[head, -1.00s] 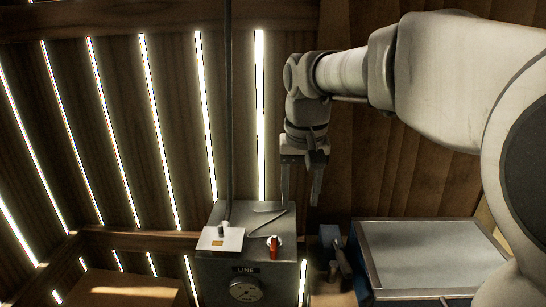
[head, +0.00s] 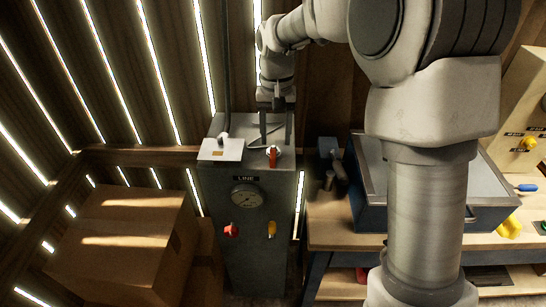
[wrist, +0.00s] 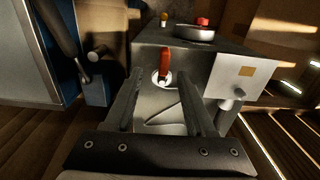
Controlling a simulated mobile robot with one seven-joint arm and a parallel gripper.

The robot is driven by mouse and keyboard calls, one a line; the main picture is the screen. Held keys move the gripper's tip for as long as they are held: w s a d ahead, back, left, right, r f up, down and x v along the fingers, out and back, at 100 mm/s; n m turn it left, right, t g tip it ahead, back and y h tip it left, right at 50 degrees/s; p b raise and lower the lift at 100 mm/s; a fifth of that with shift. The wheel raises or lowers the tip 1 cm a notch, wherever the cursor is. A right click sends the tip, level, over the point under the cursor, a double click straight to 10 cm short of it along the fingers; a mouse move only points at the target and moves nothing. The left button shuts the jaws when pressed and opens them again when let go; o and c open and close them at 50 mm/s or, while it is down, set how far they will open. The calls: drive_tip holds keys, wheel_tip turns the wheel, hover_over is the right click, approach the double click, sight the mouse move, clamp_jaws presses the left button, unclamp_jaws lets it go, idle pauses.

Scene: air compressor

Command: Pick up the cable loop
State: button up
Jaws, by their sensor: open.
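A thin, dark, bent strand, which looks like the cable loop (wrist: 166,116), lies on the grey top of the cabinet in the wrist view, between my fingers. Its full outline is partly hidden, and I cannot make it out clearly in the head view. My gripper (wrist: 160,78) is open and empty, with one finger on each side of the strand. In the head view my gripper (head: 272,125) points down over the cabinet top. I cannot tell whether the fingertips touch the surface.
The grey cabinet (head: 250,277) has a red lever (wrist: 165,63) on top, close to my fingertips, and a white plate (head: 220,150) at its left edge. A gauge (head: 247,197) is on its front. A blue-framed box (head: 368,205) stands on the bench at right; cardboard boxes (head: 115,250) at left.

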sight(273, 154)
drive_tip(key=shift+a+f, duration=0.2)
drive_tip(key=shift+f, duration=1.5)
drive_tip(key=shift+a+f, duration=0.15)
drive_tip(key=shift+f, duration=1.55)
clamp_jaws()
